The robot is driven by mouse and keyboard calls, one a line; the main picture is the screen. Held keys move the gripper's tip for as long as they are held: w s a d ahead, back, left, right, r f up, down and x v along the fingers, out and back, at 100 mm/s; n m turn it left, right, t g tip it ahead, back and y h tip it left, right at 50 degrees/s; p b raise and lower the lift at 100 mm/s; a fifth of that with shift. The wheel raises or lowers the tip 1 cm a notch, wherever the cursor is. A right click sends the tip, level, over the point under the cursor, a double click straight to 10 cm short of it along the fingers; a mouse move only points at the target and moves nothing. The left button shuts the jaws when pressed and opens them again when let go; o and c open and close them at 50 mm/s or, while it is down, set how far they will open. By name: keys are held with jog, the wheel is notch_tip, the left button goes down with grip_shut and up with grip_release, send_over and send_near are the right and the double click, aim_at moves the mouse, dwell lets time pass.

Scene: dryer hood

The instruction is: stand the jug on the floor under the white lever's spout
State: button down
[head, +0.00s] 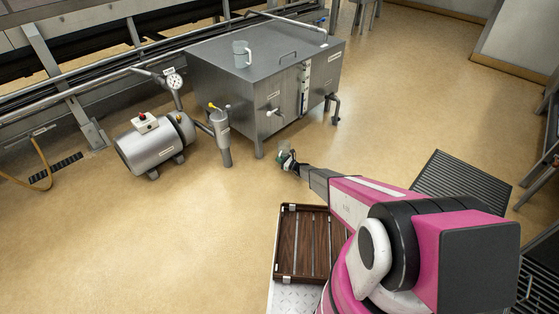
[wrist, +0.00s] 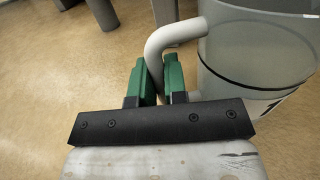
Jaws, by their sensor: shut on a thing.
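My gripper (wrist: 161,88), with green fingers, is shut on the pale curved handle (wrist: 172,38) of a grey, see-through jug (wrist: 252,50) with a dark line around it. The jug's body is right of the fingers in the wrist view and partly cut off. In the head view my gripper (head: 287,160) is low in front of the metal tank, and the jug is small and mostly hidden there. I cannot tell whether it touches the floor. A white lever (head: 272,112) is on the tank's front, left of the gripper; its spout is too small to make out.
The steel tank (head: 225,75) stands on legs, with another pale mug-like vessel (head: 241,54) on top. A dark pipe (head: 333,105) is at its right. A compressor-like cylinder (head: 150,145) and a yellow-levered post (head: 220,135) stand left. Floor in front (head: 190,230) is clear.

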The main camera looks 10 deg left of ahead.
jog(key=shift+f, duration=0.3)
jog(key=c, duration=1.1)
grip_release()
jog(key=shift+d, duration=0.1)
